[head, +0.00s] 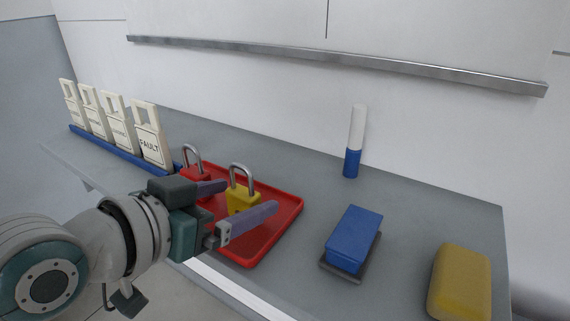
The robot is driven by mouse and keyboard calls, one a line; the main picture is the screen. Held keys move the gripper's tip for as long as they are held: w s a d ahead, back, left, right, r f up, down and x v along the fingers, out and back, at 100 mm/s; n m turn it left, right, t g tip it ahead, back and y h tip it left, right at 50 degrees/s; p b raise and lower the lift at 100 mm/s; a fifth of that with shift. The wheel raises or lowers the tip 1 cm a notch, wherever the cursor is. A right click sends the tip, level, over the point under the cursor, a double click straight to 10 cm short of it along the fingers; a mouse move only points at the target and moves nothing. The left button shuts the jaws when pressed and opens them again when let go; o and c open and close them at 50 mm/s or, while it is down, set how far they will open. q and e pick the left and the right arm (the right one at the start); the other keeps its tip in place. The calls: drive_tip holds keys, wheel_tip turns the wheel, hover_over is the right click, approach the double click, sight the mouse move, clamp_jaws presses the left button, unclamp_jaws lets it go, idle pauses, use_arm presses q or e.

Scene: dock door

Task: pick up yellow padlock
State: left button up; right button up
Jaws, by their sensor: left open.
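The yellow padlock (241,199) stands upright on the red tray (284,218), its grey shackle on top. A red padlock (195,177) stands to its left at the tray's back left. My left gripper (246,200) comes in from the left over the tray. Its two fingers are spread apart, one on the near side of the yellow padlock and one on its left. The padlock shows between them, and I cannot tell whether either finger touches it. The near finger and the gripper body hide parts of the tray. My right gripper is not in view.
Several white tags (152,137) stand in a blue rack at the back left. A white and blue marker (354,145) stands upright behind the tray. A blue block (354,236) on a dark base and a yellow sponge (462,283) lie to the right. Grey bench between them is clear.

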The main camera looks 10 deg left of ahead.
use_arm(q)
drive_tip(key=b+x, duration=0.1)
drive_tip(key=x, duration=0.3)
drive_tip(key=shift+w+d, duration=0.15)
drive_tip(key=shift+w, duration=0.1)
drive_tip(key=shift+r, duration=0.1)
clamp_jaws()
idle(0.4)
